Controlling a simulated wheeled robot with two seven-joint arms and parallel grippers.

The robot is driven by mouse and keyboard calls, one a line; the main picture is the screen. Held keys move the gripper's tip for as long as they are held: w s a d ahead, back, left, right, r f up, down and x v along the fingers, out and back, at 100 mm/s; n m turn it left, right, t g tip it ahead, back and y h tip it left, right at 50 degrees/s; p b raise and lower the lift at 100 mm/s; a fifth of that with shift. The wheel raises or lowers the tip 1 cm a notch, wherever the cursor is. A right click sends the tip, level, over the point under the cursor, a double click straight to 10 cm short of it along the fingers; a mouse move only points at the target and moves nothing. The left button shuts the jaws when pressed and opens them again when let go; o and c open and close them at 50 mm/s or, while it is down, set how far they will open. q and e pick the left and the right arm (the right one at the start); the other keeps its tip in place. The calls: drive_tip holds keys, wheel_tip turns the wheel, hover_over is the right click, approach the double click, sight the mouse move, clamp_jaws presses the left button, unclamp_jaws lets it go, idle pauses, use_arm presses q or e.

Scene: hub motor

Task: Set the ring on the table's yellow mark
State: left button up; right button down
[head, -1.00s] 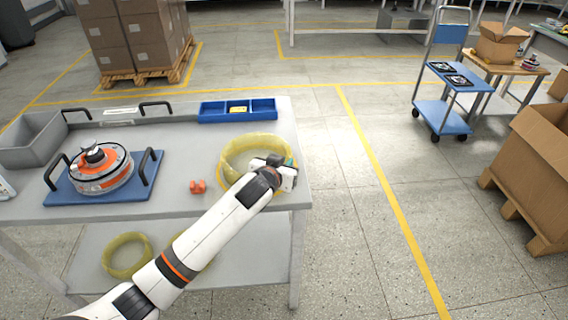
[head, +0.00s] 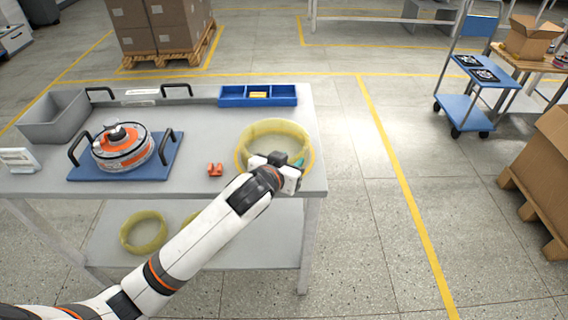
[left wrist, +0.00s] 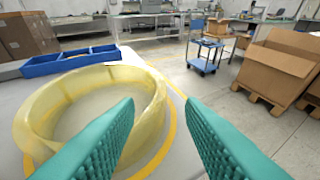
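The pale yellow translucent ring (head: 272,125) lies flat at the right end of the grey table. The left wrist view shows it large on the left (left wrist: 35,120). My left gripper (head: 291,164) is at the ring's front right edge. In the left wrist view its teal fingers (left wrist: 160,102) are wide apart, with part of the ring's right wall showing between them. My right gripper is not in view.
An orange-and-white motor (head: 122,147) sits on a blue plate (head: 160,168) with handles. A blue divided tray (head: 232,99), a grey bin (head: 50,127) and a small orange part (head: 215,169) are also on the table. More yellow rings (head: 144,232) lie on the lower shelf.

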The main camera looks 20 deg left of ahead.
use_arm(q)
drive_tip(key=shift+v, duration=1.65)
drive_tip(key=s+a+f+g+y, duration=0.1)
drive_tip(key=s+a+f+g, duration=0.15)
drive_tip(key=s+f, duration=0.45)
drive_tip(key=s+a+f+g+y, duration=0.15)
drive_tip(key=s+g, duration=0.25)
drive_tip(key=s, duration=0.8)
drive_tip(key=s+a+f+g, duration=0.3)
drive_tip(key=s+f, duration=0.3)
drive_tip(key=s, duration=0.3)
wheel_tip(320, 180, down, 23)
drive_tip(key=s+g+p, duration=0.2)
drive_tip(key=s+a+f, duration=0.3)
drive_tip(key=s+f, duration=1.3)
drive_tip(key=shift+s+f+g+p, duration=0.15)
drive_tip(key=shift+s+g+p, duration=0.2)
drive_tip(key=shift+g+p, duration=0.1)
